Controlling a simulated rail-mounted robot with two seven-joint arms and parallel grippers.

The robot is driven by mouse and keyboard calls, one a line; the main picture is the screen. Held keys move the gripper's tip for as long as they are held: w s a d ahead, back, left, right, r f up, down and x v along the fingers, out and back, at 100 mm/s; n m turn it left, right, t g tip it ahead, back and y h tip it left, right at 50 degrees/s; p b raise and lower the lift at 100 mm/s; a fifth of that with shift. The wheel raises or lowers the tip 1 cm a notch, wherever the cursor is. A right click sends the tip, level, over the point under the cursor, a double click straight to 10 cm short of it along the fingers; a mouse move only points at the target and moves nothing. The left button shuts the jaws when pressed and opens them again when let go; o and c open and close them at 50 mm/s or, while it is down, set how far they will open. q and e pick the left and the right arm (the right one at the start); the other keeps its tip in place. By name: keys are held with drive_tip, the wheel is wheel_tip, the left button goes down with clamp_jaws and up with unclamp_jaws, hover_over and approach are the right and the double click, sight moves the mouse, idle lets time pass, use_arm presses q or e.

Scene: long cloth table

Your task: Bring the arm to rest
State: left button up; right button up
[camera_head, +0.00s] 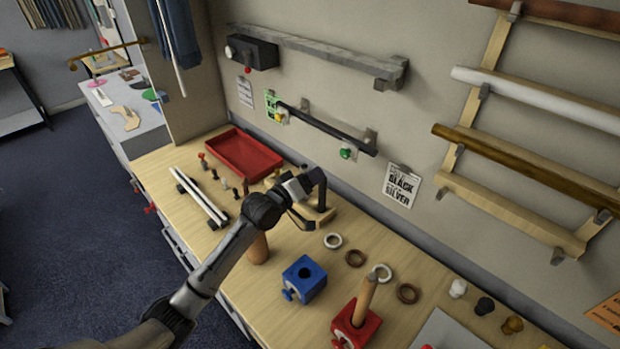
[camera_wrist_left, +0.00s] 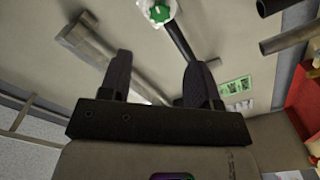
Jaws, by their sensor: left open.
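My left arm comes in from the lower left in the head view and reaches over the wooden bench (camera_head: 215,285). My left gripper (camera_head: 310,200) is above the back part of the bench, in front of the wall. In the left wrist view the two dark fingers of my left gripper (camera_wrist_left: 157,78) stand apart with nothing between them. The wall and its fittings show beyond the fingers. My right gripper is not in view.
A red tray (camera_head: 243,154) lies behind my gripper. A blue block (camera_head: 304,278), a red block (camera_head: 356,325) holding a wooden rod, and several rings stand on the right. A black rail (camera_head: 330,128) with a green knob (camera_head: 347,153) is on the wall.

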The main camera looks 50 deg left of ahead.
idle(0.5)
use_arm(q)
drive_tip(key=s+d+f+m+g, duration=0.45)
drive_tip(key=s+d+f, duration=0.3)
drive_tip(key=s, duration=0.45)
drive_tip(key=s+d+f+m+g, duration=0.3)
drive_tip(key=s+d+f+g, duration=0.35)
drive_tip(key=s, duration=0.65)
drive_tip(key=s+d+f+m+g, duration=0.35)
drive_tip(key=s+d+f, duration=0.5)
drive_tip(key=s, duration=0.35)
wheel_tip(320, 180, up, 13)
drive_tip(key=p, duration=1.2)
drive_tip(key=shift+d+h, duration=0.15)
drive_tip(key=shift+h, duration=0.15)
drive_tip(key=shift+w+f, duration=0.1)
